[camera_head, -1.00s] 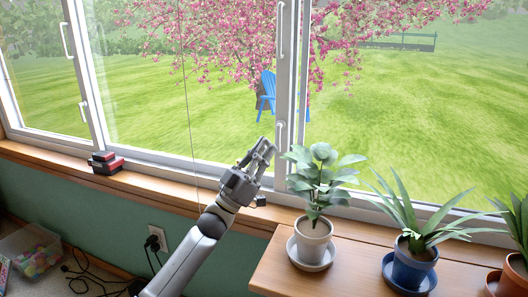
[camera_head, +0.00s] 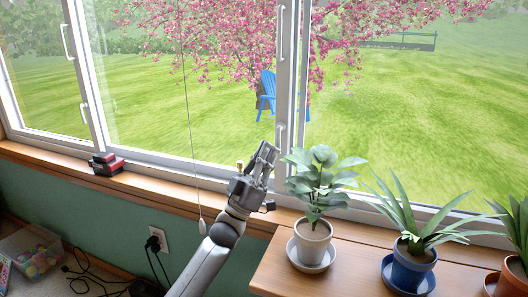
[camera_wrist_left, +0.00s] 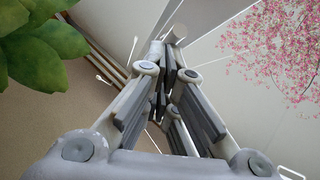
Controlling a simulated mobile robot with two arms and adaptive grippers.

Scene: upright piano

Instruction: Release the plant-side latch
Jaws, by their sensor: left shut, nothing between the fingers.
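The plant-side latch appears to be the lower white handle (camera_head: 280,134) on the middle window post, just above and left of the leafy plant (camera_head: 312,225). My left gripper (camera_head: 265,153) points up just below and left of this handle. I cannot tell whether it touches it. The fingers are shut and empty; in the left wrist view the gripper (camera_wrist_left: 168,62) shows its fingers close together. Leaves (camera_wrist_left: 38,45) fill the upper left there, and I cannot make out the latch clearly. My right gripper is not in view.
A blue-potted plant (camera_head: 409,265) stands right of the leafy plant on the wooden bench (camera_head: 345,278). A pull cord knob (camera_head: 202,227) hangs beside my left arm. Another handle (camera_head: 83,112) is on the left post.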

